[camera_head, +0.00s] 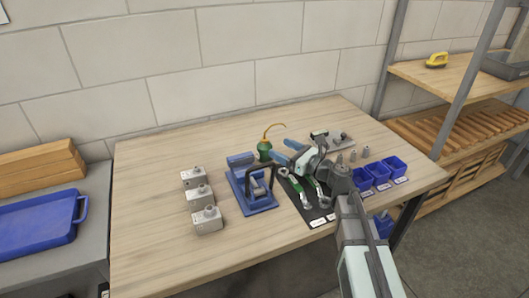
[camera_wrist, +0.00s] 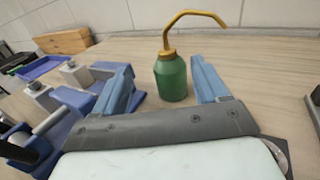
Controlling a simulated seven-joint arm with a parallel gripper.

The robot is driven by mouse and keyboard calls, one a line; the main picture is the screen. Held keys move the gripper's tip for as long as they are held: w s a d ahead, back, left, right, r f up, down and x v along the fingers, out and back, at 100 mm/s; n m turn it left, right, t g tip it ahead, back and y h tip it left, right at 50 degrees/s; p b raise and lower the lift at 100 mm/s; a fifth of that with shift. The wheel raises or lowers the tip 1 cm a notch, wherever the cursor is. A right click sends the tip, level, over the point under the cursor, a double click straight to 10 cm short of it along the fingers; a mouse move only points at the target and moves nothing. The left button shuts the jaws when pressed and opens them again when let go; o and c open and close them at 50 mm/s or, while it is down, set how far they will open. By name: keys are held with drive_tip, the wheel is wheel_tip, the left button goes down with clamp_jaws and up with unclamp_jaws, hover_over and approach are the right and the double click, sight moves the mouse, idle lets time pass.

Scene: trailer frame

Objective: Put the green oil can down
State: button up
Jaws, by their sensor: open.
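The green oil can (camera_head: 265,150) stands upright on the wooden table (camera_head: 150,240), behind the blue vise. It has a curved yellow-brown spout. In the wrist view the oil can (camera_wrist: 171,78) stands on the tabletop between and beyond the two blue fingers, with gaps on both sides. My gripper (camera_head: 284,151) is open and empty, just to the right of the can in the head view. It also shows in the wrist view (camera_wrist: 165,88) with its fingers spread wide.
A blue vise (camera_head: 253,200) stands in front of the can. Several grey metal blocks (camera_head: 199,195) stand to its left. A dark mat (camera_head: 297,200) with wrenches and some blue bins (camera_head: 380,175) lie to the right. The table's left part is clear.

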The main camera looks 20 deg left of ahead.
sight(265, 140)
drive_tip(key=w+a+n+g, duration=0.1)
drive_tip(key=w+n+g, duration=0.1)
drive_tip(key=g, duration=0.1)
drive_tip(key=w+a+n+g, duration=0.1)
drive_tip(key=w+g, duration=0.1)
drive_tip(key=shift+a+f+y, duration=0.3)
drive_tip(key=shift+a+y, duration=0.05)
drive_tip(key=shift+y, duration=0.05)
drive_tip(key=shift+w+a+f+n+g, duration=0.1)
drive_tip(key=shift+w+n+g, duration=0.1)
drive_tip(key=shift+n+g, duration=0.5)
drive_tip(key=shift+w+a+f+n+g, duration=0.15)
drive_tip(key=shift+n+g, duration=0.25)
drive_tip(key=shift+g, duration=0.6)
drive_tip(key=shift+s+a+r, duration=0.1)
drive_tip(key=shift+s+a, duration=0.1)
drive_tip(key=shift+a, duration=1)
drive_tip(key=shift+s+a+f, duration=0.1)
drive_tip(key=shift+s+a, duration=0.1)
drive_tip(key=shift+a, duration=1)
drive_tip(key=shift+s+a+r, duration=0.1)
drive_tip(key=shift+s+a, duration=0.1)
drive_tip(key=shift+a, duration=1)
clamp_jaws()
